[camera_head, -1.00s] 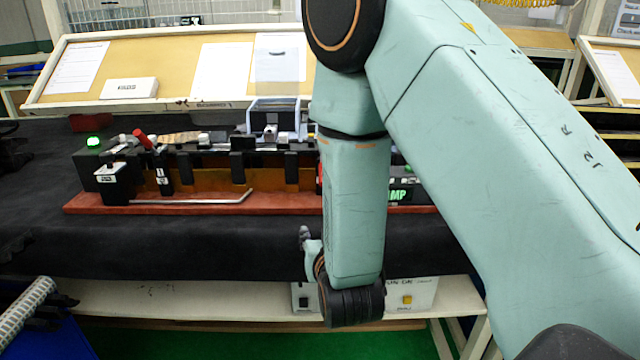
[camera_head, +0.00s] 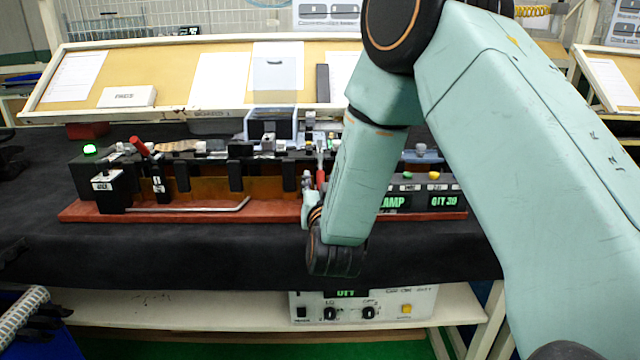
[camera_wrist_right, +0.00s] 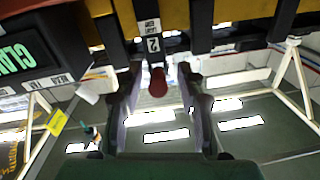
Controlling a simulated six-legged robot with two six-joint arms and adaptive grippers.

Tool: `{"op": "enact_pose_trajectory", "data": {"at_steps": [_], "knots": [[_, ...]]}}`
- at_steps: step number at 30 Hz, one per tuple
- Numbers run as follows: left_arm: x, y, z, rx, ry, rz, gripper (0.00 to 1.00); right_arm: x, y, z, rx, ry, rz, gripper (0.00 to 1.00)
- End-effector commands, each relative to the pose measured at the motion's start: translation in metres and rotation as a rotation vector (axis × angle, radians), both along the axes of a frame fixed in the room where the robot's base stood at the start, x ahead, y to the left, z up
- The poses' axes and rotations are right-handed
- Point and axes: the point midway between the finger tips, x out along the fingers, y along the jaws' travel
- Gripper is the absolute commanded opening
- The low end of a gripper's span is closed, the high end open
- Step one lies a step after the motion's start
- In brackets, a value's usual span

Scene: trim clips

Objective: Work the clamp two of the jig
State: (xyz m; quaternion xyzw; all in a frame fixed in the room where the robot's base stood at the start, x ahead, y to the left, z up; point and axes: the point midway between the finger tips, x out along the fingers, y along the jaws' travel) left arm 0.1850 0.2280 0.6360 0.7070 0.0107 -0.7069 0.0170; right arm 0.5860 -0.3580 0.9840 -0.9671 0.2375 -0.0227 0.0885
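The jig, on its red base (camera_head: 190,211), stands on the black-covered bench. Clamp two has a red handle (camera_head: 320,178), partly hidden by my right arm in the head view. In the right wrist view its label (camera_wrist_right: 153,44) reads 2, and the rounded red handle end (camera_wrist_right: 158,83) shows between my fingers. My right gripper (camera_wrist_right: 160,88) is open, one finger on each side of the handle; I cannot tell whether either touches it. In the head view the right gripper (camera_head: 309,190) is small beside the handle at the jig's front. My left gripper is not in view.
Another red-handled clamp (camera_head: 141,146) stands at the jig's left, near a lit green lamp (camera_head: 90,150). A bent metal rod (camera_head: 195,208) lies along the base. A green-lit display (camera_head: 394,202) sits at the right. A control box (camera_head: 385,308) is below the bench edge.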

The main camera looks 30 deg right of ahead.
Motion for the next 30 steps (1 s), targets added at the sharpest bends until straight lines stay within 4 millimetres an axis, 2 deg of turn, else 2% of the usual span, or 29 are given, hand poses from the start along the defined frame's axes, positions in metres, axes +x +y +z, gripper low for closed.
{"op": "enact_pose_trajectory", "data": {"at_steps": [8, 21, 30], "knots": [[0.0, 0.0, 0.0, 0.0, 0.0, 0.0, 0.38, 0.0011, -0.0008, -0.0004, 0.0, 0.001, 0.0, 0.38], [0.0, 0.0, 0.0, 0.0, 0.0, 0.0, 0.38, 0.0011, -0.0007, -0.0003, 0.0, 0.001, 0.0, 0.01], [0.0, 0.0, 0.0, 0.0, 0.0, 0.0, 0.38, 0.001, -0.0008, -0.0003, 0.001, 0.001, -0.001, 0.0]]}}
